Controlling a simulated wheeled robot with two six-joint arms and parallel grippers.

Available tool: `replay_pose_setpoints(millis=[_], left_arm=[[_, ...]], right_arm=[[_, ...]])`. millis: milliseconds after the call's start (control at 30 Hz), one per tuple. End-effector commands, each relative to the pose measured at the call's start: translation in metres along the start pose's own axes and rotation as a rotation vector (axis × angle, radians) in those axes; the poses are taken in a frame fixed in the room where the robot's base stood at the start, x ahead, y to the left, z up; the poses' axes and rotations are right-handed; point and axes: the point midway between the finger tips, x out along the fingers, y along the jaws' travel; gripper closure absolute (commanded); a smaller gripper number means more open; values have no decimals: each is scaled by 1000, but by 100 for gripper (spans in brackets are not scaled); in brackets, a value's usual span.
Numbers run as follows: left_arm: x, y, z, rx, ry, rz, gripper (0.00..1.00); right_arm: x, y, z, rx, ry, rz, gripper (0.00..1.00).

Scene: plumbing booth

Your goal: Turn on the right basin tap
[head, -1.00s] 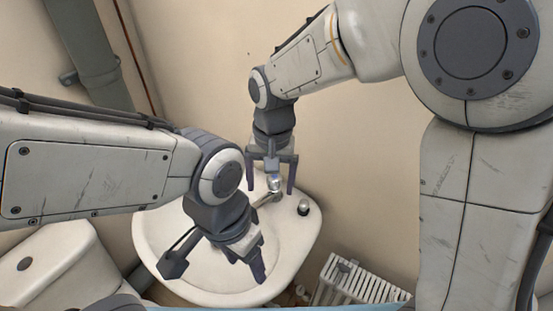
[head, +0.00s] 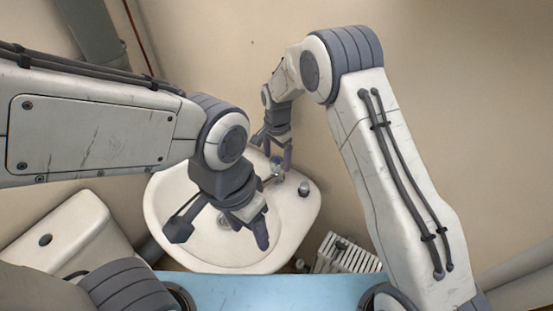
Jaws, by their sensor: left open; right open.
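The white basin (head: 293,232) is against the wall. A round metal knob with a dark collar, the right basin tap (head: 304,189), stands upright on its right rear rim. A metal spout (head: 269,180) sits left of it, partly covered. My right gripper (head: 272,160) is open and points down at the spout, to the left of and behind the right tap, apart from that tap. Whether it touches the spout I cannot tell. My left gripper (head: 222,236) is open and empty over the basin bowl. The left rear rim is hidden behind my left arm.
A white toilet cistern (head: 85,235) with a round button stands at the left. A white radiator (head: 345,254) is low on the right of the basin. A grey pipe (head: 90,30) runs up the wall at upper left. The wall right of the basin is bare.

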Motion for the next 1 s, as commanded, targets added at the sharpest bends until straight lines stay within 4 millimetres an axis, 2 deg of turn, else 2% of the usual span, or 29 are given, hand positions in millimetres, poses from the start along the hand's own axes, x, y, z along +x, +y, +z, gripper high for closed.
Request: replay_pose_setpoints(millis=[200, 500, 567, 600, 733, 1000], left_arm=[[-6, 0, 0, -1, 0, 0, 38], [-6, 0, 0, 0, 0, 0, 38], [-6, 0, 0, 0, 0, 0, 38], [-6, 0, 0, 0, 0, 0, 38], [-6, 0, 0, 0, 0, 0, 38], [-4, 0, 0, 0, 0, 0, 38]], right_arm=[[20, 0, 0, -1, 0, -1, 10], [23, 0, 0, 0, 0, -2, 10], [23, 0, 0, 0, 0, -1, 30], [23, 0, 0, 0, 0, -1, 45], [23, 0, 0, 0, 0, -2, 95], [23, 0, 0, -24, 1, -3, 96]])
